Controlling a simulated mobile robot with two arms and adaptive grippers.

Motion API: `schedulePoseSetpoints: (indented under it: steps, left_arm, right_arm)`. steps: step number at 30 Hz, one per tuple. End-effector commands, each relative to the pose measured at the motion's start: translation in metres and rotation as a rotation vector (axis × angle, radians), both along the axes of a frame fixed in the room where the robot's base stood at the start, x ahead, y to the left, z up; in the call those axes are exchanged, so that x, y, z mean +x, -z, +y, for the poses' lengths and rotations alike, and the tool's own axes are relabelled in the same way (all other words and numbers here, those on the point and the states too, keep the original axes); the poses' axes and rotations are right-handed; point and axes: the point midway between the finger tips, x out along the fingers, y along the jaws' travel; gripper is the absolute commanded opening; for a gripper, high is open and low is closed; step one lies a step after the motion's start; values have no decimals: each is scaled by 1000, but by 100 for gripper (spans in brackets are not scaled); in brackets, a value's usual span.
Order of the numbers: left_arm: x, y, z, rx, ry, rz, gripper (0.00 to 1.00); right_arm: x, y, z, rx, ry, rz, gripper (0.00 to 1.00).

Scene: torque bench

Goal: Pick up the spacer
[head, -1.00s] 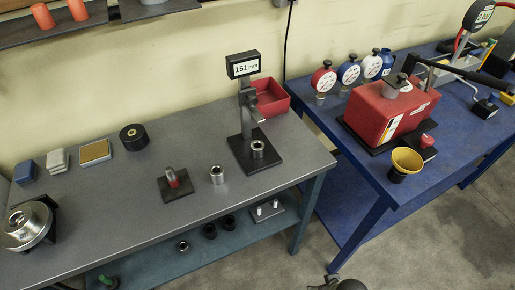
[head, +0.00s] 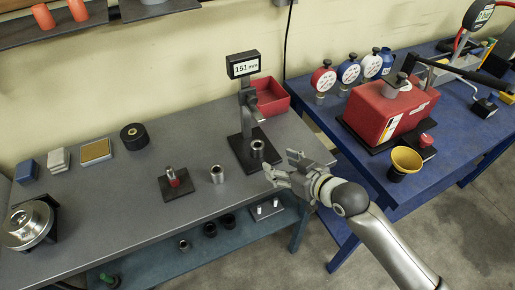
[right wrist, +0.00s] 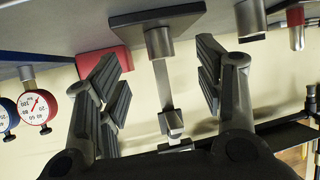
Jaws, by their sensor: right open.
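A short grey metal sleeve, which looks like a spacer, stands upright on the black base of the gauge stand (head: 245,163); this sleeve (head: 257,149) also shows between my fingers in the right wrist view (right wrist: 158,42). A similar sleeve (head: 217,174) stands on the bare bench to its left; it is at the top right of the right wrist view (right wrist: 250,18). I cannot tell which one is the spacer meant. My right gripper (head: 280,167) is open and empty, just right of the stand base at the bench front, apart from both sleeves. My left gripper is not in view.
A post with a red-based pin (head: 173,178) stands left of the loose sleeve. A red bin (head: 270,97) is behind the stand, whose display reads 151. Black rings and a pegged plate (head: 266,210) lie on the lower shelf. The bench's middle left is mostly clear.

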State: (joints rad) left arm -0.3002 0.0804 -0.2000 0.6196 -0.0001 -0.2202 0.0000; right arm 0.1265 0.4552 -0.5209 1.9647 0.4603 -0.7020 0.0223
Motion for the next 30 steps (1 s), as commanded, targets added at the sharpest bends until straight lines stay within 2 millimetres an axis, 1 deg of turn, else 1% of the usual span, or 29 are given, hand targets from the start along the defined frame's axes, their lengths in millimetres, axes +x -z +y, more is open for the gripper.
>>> schedulePoseSetpoints:
  steps: [1,3,6,15,18,25,30]
  left_arm:
    - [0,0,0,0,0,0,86]
    - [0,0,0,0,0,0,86]
    - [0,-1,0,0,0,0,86]
    - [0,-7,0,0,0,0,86]
    - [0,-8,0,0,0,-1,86]
    - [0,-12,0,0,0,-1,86]
    - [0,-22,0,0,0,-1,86]
  right_arm:
    - [10,-5,0,7,-7,-24,62]
    - [17,-10,1,21,-14,-44,62]
    - [25,-13,3,32,-18,-56,62]
    - [53,1,25,34,-16,-57,62]
    - [60,5,30,33,-17,-57,62]
    - [67,9,38,33,-17,-57,62]
    - [79,15,53,32,-17,-55,62]
